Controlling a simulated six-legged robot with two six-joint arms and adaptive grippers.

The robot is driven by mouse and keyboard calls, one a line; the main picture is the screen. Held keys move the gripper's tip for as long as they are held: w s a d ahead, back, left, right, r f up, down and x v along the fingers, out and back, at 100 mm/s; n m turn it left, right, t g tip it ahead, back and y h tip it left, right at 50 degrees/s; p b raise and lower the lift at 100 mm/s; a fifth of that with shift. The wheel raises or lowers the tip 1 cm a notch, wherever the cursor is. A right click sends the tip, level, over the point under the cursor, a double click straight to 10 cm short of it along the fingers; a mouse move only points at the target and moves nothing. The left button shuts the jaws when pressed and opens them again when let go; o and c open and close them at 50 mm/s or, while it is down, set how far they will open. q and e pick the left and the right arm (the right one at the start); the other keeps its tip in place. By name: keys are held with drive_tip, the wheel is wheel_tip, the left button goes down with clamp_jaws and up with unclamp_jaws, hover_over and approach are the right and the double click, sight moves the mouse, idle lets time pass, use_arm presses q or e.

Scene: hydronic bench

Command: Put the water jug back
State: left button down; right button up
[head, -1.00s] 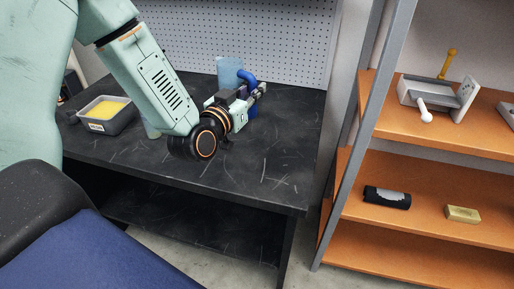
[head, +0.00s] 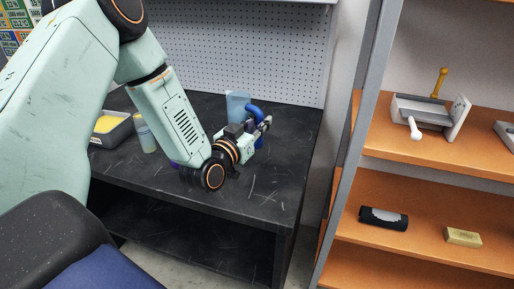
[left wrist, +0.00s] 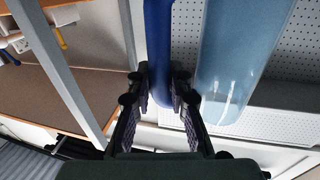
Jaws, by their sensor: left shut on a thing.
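The water jug (head: 238,104) is pale blue and see-through, with a dark blue handle (head: 255,113). It is at the back right of the black workbench, partly behind my left gripper (head: 264,124). In the left wrist view the pale jug body (left wrist: 228,60) is to the right of the dark blue handle (left wrist: 158,45), which lies between the fingers of my left gripper (left wrist: 158,85). The gripper is shut on the handle. The jug's base is hidden in the head view, so I cannot tell whether it touches the bench. My right gripper is not in view.
The workbench (head: 262,190) has clear room at its front right. A grey bin (head: 117,138) with yellow contents and a pale cylinder (head: 146,136) are at left. A pegboard (head: 250,55) stands behind. An orange shelf unit (head: 455,150) with a grey post (head: 360,130) is at right.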

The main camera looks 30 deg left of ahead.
sight(257, 141)
use_arm(q)
drive_tip(key=shift+a+f, duration=0.2)
drive_tip(key=shift+f, duration=0.7)
wheel_tip(257, 141, down, 3)
drive_tip(key=shift+d+f+b, duration=0.15)
drive_tip(key=shift+f+b, duration=0.05)
drive_tip(key=shift+b, duration=0.35)
drive_tip(key=shift+w, duration=0.1)
drive_tip(key=shift+f, duration=0.15)
drive_tip(key=c, duration=1.7)
unclamp_jaws()
drive_tip(key=shift+f, duration=0.1)
drive_tip(key=o, duration=0.3)
drive_tip(key=shift+o, duration=0.9)
